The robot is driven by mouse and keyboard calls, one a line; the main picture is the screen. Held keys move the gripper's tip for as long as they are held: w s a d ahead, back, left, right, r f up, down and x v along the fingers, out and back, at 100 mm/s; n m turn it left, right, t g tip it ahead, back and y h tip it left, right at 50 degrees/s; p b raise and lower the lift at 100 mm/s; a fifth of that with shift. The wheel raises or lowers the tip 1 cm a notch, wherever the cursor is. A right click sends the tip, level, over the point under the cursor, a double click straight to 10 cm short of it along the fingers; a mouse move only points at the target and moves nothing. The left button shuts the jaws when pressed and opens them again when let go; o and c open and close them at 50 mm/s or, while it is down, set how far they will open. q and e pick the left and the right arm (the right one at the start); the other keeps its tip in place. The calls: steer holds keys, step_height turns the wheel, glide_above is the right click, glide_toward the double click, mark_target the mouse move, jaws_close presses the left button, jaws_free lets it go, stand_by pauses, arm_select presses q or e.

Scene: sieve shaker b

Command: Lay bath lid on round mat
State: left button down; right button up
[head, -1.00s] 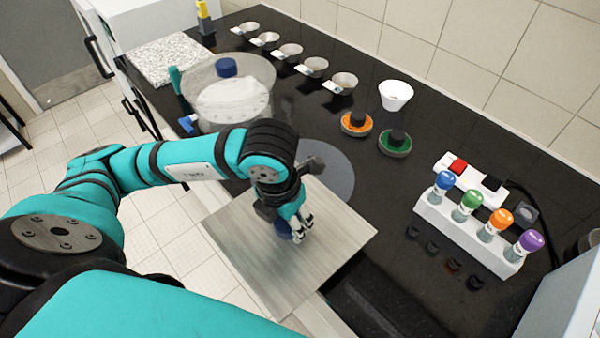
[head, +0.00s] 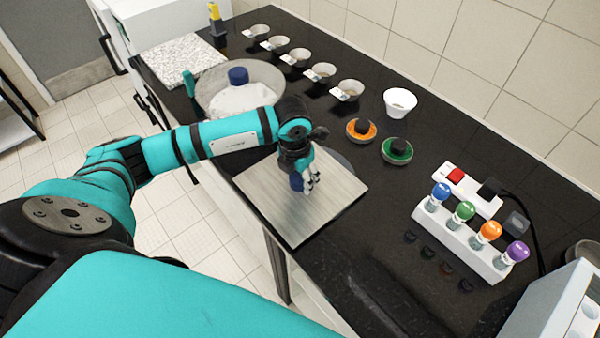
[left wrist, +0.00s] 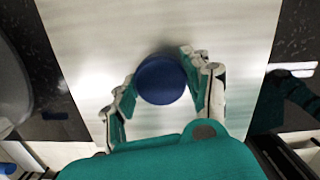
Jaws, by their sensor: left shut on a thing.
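The bath lid (head: 268,206) is a flat square brushed-metal plate with a round blue knob (left wrist: 160,80). My left gripper (head: 305,184) is shut on this knob from above, with fingers on both sides of it in the left wrist view. The lid looks about level and covers most of the round mat (head: 342,161), a grey disc whose far edge peeks out behind it. I cannot tell whether the lid touches the mat. The near corner of the lid reaches close to the counter's front edge. My right gripper is not in view.
A rack of colored-cap tubes (head: 460,240) stands right. Several metal bowls line the back. Counter between lid and rack is clear.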

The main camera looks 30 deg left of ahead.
arm_select(q)
steer(key=shift+f, duration=0.3)
steer(key=shift+f, duration=0.15)
steer(key=c, duration=0.8)
jaws_free()
steer(key=shift+o, duration=1.2)
